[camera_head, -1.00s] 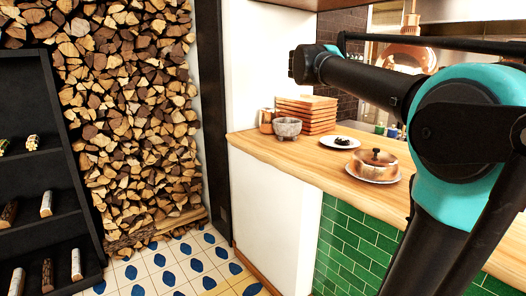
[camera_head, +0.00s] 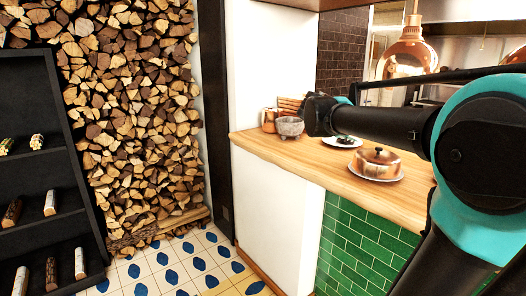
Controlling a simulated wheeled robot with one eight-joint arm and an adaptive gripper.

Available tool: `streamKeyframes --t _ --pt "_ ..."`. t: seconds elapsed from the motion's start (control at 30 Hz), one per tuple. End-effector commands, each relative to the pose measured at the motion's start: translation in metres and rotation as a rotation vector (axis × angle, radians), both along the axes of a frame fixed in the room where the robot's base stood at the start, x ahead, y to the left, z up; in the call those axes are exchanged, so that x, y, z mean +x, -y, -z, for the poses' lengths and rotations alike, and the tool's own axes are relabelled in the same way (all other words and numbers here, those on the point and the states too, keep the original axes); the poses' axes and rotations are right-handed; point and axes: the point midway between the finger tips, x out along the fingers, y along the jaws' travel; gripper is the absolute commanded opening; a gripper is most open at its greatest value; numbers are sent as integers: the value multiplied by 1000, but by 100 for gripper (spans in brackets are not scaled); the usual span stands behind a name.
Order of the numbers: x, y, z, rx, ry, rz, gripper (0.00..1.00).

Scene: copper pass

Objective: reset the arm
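My arm, black with teal joints, fills the right side of the head view. It reaches leftward over the wooden counter (camera_head: 310,163). The arm's far end is in front of the stacked wooden boards (camera_head: 290,105), close to the grey stone bowl (camera_head: 290,127) in the picture. No gripper fingers can be made out there, so I cannot see whether my gripper is open or shut, or whether it holds anything.
A copper pot with a lid (camera_head: 376,161) stands on a plate on the counter. Another plate (camera_head: 342,142) with dark food is behind it. A copper lamp (camera_head: 408,56) hangs above. A black shelf (camera_head: 40,120) and stacked firewood (camera_head: 130,110) are at left. The tiled floor (camera_head: 180,268) is clear.

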Motion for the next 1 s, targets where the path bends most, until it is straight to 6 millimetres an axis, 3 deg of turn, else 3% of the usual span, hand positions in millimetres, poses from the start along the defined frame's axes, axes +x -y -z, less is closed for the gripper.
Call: streamKeyframes --t 0.03,0.2,0.37,0.5,0.6,0.7,0.83,1.0 --pt "-13 0 32 61 -15 12 44" --pt "-62 -12 139 295 -71 42 44" --pt "-117 -36 233 526 -118 63 44" --pt "-169 -67 304 733 -151 74 44" --pt "-203 -90 341 863 -168 75 44" --pt "-228 -109 364 959 -179 76 44" --pt "-246 -122 378 1027 -186 74 44" --pt "-249 -126 381 1043 -188 72 44"
